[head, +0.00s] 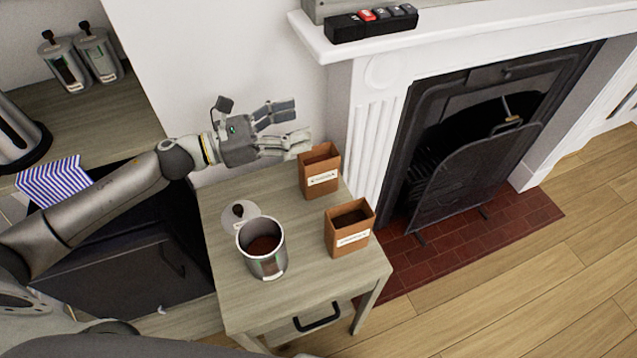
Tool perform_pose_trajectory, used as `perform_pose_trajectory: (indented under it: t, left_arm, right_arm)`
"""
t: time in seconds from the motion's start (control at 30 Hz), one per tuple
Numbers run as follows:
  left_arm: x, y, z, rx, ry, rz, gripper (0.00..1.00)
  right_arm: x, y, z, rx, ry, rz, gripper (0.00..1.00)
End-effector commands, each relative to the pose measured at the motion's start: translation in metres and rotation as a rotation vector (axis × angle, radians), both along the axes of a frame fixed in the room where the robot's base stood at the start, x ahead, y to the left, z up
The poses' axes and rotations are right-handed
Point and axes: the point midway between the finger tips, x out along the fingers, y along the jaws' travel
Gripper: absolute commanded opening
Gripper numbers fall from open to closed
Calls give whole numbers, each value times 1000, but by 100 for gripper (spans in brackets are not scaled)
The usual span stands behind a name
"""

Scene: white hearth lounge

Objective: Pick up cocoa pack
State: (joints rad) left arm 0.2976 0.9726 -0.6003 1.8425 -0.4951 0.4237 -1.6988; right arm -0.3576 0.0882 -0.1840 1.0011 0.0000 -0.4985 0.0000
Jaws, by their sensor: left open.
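Two open brown paper packs with white labels stand upright on a small wooden side table (228,290). The back pack (318,181) is near the wall, and the front pack (349,240) is nearer the table's right edge, with dark contents showing. The label print is too small to tell which one is cocoa. My left gripper (296,128) reaches in from the left, open and empty. Its fingers point right, and its lower finger appears close to the back pack's top edge; I cannot tell whether they touch. My right gripper is not in view.
A metal canister (268,266) holding brown powder stands open on the table, its lid (238,217) behind it. A fireplace (460,140) is to the right. A counter with two canisters, a kettle (18,138) and a striped cloth (52,183) is at left.

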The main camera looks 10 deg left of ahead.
Motion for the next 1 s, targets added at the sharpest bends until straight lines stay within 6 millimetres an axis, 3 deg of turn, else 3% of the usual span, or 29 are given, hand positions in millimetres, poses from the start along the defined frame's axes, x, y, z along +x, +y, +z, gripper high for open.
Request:
perform_pose_trajectory:
  t: [0.03, 0.3, 0.5, 0.73, 1.0]
  left_arm:
    - [0, 0, -25, -1, 1, 0, 70]
    - [0, 0, -82, 0, 0, 0, 70]
    - [0, 0, -117, 0, 0, 0, 70]
    - [0, 0, -137, 0, 0, 0, 70]
    - [6, -9, -138, -2, -2, 1, 70]
  right_arm:
    - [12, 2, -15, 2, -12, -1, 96]
    - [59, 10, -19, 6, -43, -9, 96]
    - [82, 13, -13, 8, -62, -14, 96]
    - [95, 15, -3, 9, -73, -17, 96]
    - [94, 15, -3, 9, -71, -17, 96]
